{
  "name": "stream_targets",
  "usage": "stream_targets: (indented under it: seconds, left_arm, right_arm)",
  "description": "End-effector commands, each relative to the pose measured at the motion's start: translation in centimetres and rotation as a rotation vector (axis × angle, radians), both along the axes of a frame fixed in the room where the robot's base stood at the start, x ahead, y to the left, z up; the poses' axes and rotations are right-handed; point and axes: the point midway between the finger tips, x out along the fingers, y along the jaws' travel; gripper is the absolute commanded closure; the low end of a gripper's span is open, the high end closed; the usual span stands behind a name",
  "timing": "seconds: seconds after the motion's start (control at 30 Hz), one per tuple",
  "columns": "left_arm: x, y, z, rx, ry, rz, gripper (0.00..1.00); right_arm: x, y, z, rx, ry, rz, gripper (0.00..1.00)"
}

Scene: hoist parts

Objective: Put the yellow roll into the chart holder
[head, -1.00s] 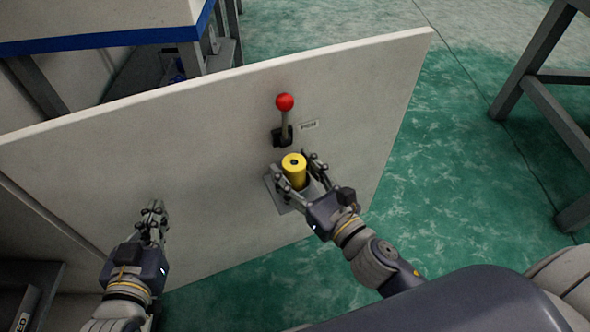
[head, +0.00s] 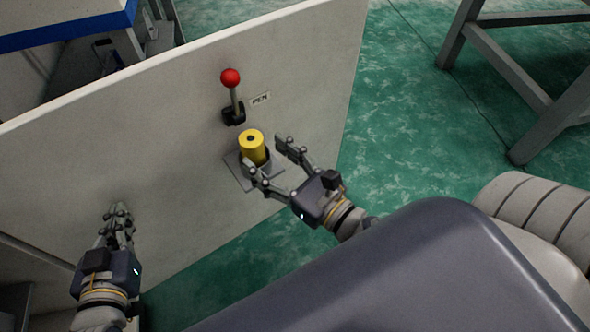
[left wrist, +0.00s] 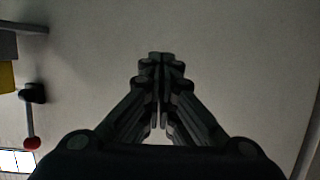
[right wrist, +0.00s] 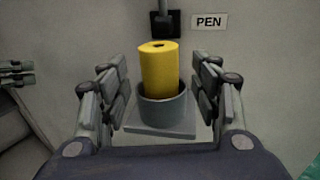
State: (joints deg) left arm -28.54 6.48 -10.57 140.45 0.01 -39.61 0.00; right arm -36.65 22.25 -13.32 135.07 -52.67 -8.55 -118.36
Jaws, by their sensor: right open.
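The yellow roll (head: 252,147) stands upright in the chart holder (head: 240,172), a grey round cup on a plate fixed to the white panel. In the right wrist view the roll (right wrist: 159,72) sits inside the cup (right wrist: 162,110), its upper part sticking out above the rim. My right gripper (head: 270,163) is open, in front of the holder and to its right, with its fingers apart from the roll. My left gripper (head: 120,212) is shut and empty near the panel at the lower left; its fingertips (left wrist: 160,58) meet in the left wrist view.
A lever with a red knob (head: 230,77) stands on the panel (head: 170,120) just above the holder, beside a small "PEN" label (right wrist: 209,22). A grey metal frame (head: 520,90) stands at the upper right.

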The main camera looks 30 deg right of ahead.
Motion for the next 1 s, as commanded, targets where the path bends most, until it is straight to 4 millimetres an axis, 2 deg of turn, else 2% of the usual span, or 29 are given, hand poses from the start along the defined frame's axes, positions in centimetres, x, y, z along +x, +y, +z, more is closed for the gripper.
stream_targets:
  seconds: [0.23,0.5,0.7,1.0]
  left_arm:
    - [1.3,-0.9,3.8,-0.051,-0.203,-0.014,1.0]
    - [1.7,-1.5,7.8,-0.1,-0.398,-0.025,1.0]
    - [1.6,-1.7,8.9,-0.114,-0.448,-0.028,1.0]
    - [1.6,-1.7,9.0,-0.114,-0.45,-0.028,1.0]
  right_arm:
    - [-3.5,-1.1,-0.2,0.001,0.003,-0.003,0.42]
    - [-5.6,-1.8,0.0,0.002,-0.002,-0.003,0.42]
    - [-6.1,-2.0,0.1,0.0,-0.002,-0.001,0.42]
    - [-6.1,-2.0,0.1,-0.001,-0.003,0.0,0.42]
